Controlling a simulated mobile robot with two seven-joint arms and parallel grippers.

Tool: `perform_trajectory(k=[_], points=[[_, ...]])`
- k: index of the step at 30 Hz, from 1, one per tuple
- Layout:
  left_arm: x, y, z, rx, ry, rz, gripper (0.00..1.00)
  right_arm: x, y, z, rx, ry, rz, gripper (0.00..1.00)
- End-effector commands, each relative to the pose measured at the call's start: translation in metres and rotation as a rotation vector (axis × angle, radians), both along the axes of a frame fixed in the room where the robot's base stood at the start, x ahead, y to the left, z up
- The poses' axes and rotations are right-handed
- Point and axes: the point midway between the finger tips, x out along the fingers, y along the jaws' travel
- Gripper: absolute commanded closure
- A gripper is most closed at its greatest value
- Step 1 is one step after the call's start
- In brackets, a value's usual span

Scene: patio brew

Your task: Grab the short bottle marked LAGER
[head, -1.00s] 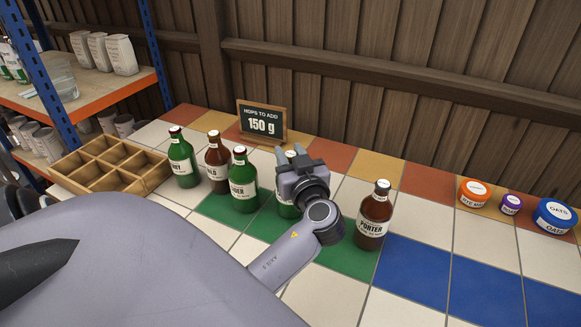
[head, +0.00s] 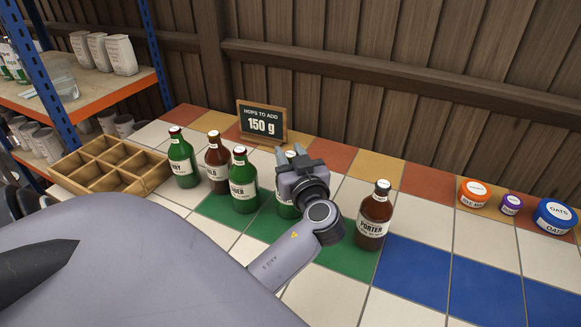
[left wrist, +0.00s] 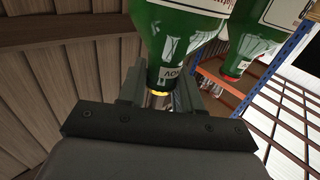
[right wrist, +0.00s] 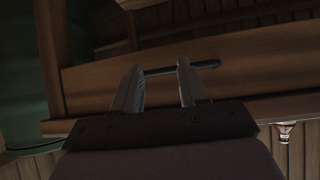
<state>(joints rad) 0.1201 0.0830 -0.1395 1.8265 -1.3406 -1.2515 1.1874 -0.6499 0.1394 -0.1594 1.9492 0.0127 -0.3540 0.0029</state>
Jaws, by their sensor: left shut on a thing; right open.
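My left gripper (head: 291,153) is shut on the neck of a green bottle (head: 286,208), which stands on the tiled counter. My wrist and hand cover most of this bottle in the head view, so its front label cannot be read. In the left wrist view the held bottle (left wrist: 180,35) has its neck between the fingers (left wrist: 160,95). Another green bottle (head: 243,190) stands just to its left, its label only partly legible; I cannot tell for sure which one says LAGER. My right gripper (right wrist: 163,88) is open and empty in the right wrist view.
A brown PORTER bottle (head: 374,220) stands to the right, close to my left wrist. A brown bottle (head: 217,172) and a green bottle (head: 182,165) stand further left, beside a wooden divided crate (head: 73,188). A sign (head: 262,122) stands behind. Tubs (head: 473,192) sit far right.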

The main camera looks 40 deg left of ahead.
Motion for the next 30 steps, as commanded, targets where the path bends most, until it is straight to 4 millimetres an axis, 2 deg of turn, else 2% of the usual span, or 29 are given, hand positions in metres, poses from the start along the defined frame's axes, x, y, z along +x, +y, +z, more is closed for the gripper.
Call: perform_trajectory(k=[8,14,20,30], points=[[0.000,0.000,0.005,0.002,-0.005,0.000,1.00,0.000,0.000,0.000,0.000,0.000,0.000,0.57],[0.001,0.000,0.023,0.000,-0.009,0.000,1.00,0.000,0.000,0.001,0.000,0.000,0.000,0.57],[0.000,0.000,0.065,-0.002,-0.015,-0.001,1.00,0.000,0.000,0.003,-0.001,-0.001,0.001,0.57],[0.000,-0.001,0.156,-0.001,-0.014,-0.002,1.00,0.000,0.000,0.007,-0.001,-0.001,0.001,0.57]])
